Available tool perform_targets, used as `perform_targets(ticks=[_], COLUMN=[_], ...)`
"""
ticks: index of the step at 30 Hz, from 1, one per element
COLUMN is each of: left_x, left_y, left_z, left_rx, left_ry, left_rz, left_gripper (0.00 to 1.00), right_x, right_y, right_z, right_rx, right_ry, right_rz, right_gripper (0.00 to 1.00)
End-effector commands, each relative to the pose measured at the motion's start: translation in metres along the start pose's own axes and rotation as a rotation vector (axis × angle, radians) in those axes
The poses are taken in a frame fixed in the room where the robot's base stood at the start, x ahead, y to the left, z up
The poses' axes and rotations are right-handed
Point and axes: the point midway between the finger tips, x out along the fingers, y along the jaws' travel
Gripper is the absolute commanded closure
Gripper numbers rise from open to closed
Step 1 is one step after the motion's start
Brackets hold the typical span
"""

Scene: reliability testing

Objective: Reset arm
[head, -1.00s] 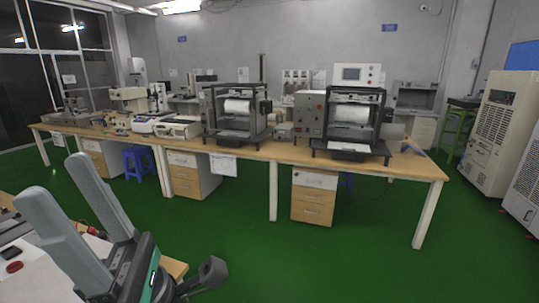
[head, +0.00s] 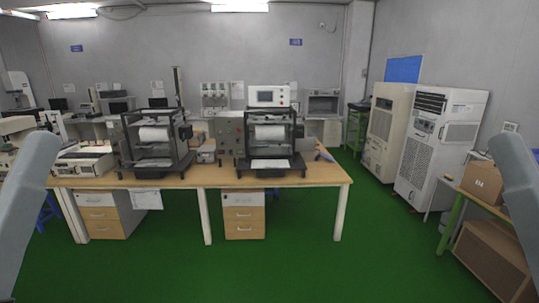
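Neither of my grippers shows in the head view. Only a grey link of my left arm stands at the left edge, and a matching grey link of my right arm at the right edge. Both links rise from the bottom, roughly mirror each other, and end in rounded tops. What lies beyond these links is out of the picture, so I cannot see whether the grippers hold anything.
A long wooden workbench (head: 190,181) with test machines (head: 269,140) stands ahead. White cabinets (head: 440,140) stand at the right. A green-framed table (head: 449,222) with cardboard boxes (head: 482,181) is at the lower right. The green floor (head: 300,270) in front is clear.

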Motion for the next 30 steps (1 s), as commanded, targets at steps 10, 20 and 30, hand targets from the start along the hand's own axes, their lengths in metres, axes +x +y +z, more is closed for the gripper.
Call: perform_targets(ticks=[10, 20, 30], left_x=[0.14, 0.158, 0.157], left_y=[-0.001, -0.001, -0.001], left_z=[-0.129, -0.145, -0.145], left_rx=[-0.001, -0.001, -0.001], left_ry=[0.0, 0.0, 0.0], left_rz=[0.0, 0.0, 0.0], left_gripper=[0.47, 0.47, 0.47], right_x=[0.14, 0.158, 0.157], right_y=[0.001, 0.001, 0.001], right_z=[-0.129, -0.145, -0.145], right_rx=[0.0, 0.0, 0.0], right_ry=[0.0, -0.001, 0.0], right_rz=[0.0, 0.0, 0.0], right_gripper=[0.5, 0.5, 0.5])
